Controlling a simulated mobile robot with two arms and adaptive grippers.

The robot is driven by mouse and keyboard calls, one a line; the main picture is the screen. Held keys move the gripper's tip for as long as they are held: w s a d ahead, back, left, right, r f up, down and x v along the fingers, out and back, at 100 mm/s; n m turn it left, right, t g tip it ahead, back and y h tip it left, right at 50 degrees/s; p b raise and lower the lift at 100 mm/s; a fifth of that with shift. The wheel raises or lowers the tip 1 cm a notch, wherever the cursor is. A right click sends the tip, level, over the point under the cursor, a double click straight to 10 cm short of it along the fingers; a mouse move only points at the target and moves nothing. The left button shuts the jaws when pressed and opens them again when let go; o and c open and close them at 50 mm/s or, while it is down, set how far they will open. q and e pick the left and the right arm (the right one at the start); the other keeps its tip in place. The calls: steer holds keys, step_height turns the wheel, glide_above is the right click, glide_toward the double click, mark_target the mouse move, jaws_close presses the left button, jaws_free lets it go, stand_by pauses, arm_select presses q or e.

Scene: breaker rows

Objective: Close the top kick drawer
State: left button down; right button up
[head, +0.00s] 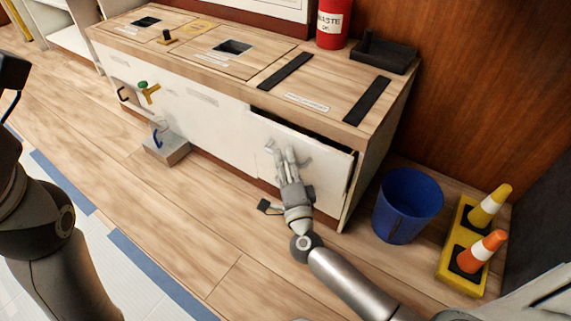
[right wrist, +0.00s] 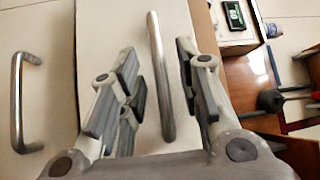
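The kick drawer (head: 325,156) is a white front at the right end of the wooden bench. A dark gap along its top edge shows it standing partly open. My right gripper (head: 284,153) is in front of this drawer's face, fingers pointing at it. In the right wrist view the right gripper (right wrist: 160,85) is open, with a metal bar handle (right wrist: 158,85) showing in the gap between its fingers, neither finger clearly touching it. A second bar handle (right wrist: 22,100) is on the neighbouring panel at left. My left arm is at the left edge; its fingers are not visible.
A blue bin (head: 408,205) and a yellow stand with cones (head: 462,250) stand right of the bench. A grey block (head: 167,150) is on the floor by its front. A red waste container (head: 333,24) and black tray (head: 384,53) sit on top. The floor in front is mostly clear.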

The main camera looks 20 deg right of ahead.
mark_target(295, 153)
jaws_close()
stand_by(0.3)
steer(key=w+d, duration=0.2)
steer(key=d, duration=0.1)
steer(key=shift+w+d, duration=0.25)
steer(key=shift+w, duration=0.05)
jaws_free()
